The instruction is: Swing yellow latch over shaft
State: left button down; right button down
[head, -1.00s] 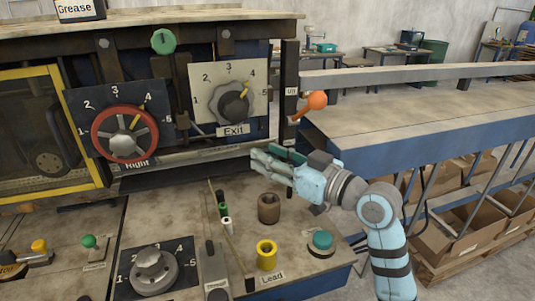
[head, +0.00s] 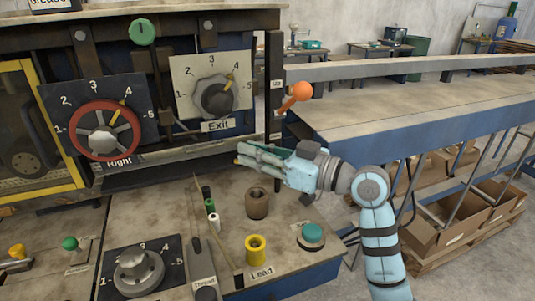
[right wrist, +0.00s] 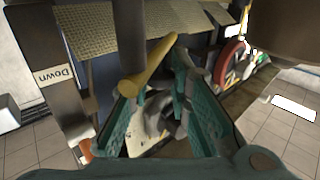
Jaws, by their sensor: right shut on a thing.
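The yellow latch (right wrist: 150,68) is a short yellow bar lying slantwise in the right wrist view. A dark upright shaft (right wrist: 129,40) stands right beside it, and the two look close or touching; I cannot tell if the latch is around the shaft. My right gripper (head: 240,153) is below the Exit dial in the head view and hides the latch there. Its teal fingers reach to the latch in the right wrist view and appear shut on it. My left gripper is not in view.
The Exit dial (head: 213,97) and red-rimmed Right dial (head: 101,142) are on the panel behind. A brown cup (head: 257,203), yellow spool (head: 256,249) and teal button (head: 312,235) stand on the bench below. An orange-ended lever (head: 299,92) is at the panel's right.

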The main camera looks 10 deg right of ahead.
jog(key=shift+s+f+n+g+y+b, duration=0.1)
jog(key=shift+f+n+g+y+b, duration=0.2)
jog(key=shift+n+g+y, duration=0.15)
jog(key=shift+s+a+n+g+y+b, duration=0.1)
jog(key=shift+s+n+g+y+b, duration=0.2)
jog(key=shift+n+g+y+b, duration=0.6)
jog(key=shift+s+a+r+n+g+y+b, duration=0.1)
jog(key=shift+s+n+g+y+b, duration=0.2)
jog(key=shift+n+g, duration=0.35)
jog(key=shift+s+d+f+n+g+y+b, duration=0.15)
jog(key=shift+n+g+b, duration=0.2)
jog(key=shift+g, duration=0.65)
jog(key=shift+s+a+r+n+g+y+b, duration=0.15)
jog(key=shift+s+n+g+y+b, duration=0.2)
jog(key=shift+g, duration=0.45)
jog(key=shift+w, duration=0.1)
jog(key=c, duration=1.5)
grip_release()
jog(key=shift+w, duration=0.1)
jog(key=shift+r, duration=0.1)
